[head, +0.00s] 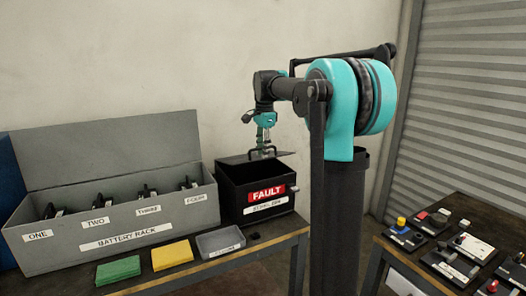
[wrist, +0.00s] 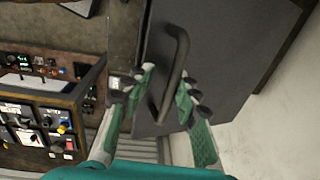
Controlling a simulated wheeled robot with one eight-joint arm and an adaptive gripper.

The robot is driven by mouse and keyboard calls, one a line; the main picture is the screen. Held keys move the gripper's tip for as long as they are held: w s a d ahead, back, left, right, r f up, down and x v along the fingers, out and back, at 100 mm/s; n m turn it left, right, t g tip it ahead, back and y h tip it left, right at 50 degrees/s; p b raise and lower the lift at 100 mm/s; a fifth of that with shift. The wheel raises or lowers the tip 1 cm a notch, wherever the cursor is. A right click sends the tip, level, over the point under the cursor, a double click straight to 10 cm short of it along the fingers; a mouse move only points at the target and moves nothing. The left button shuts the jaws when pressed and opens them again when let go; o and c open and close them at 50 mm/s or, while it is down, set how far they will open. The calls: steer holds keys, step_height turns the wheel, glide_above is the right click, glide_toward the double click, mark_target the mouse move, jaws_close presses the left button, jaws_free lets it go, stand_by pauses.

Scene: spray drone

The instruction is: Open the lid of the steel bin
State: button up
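The steel bin (head: 232,202) is a black box with a red FAULT label, at the right end of the bench. Its grey lid (head: 287,155) looks partly raised and tilted, with the dark interior showing below it. The lid also fills much of the wrist view (wrist: 225,45). A dark bar handle (wrist: 177,55) stands on the lid. My gripper (head: 265,148) is over the lid at the handle. In the wrist view its fingers (wrist: 168,78) are apart, one on each side of the handle, with a visible gap on the left.
A grey battery rack (head: 120,222) with a raised lid stands left of the bin. A control table (head: 415,262) is at right. A wall (head: 190,60) stands close behind.

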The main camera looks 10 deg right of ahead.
steer(key=shift+r, duration=0.1)
step_height(320, 180, up, 20)
steer(key=w, duration=0.1)
steer(key=shift+w+a, duration=0.3)
steer(key=shift+w, duration=0.1)
stand_by(2.0)
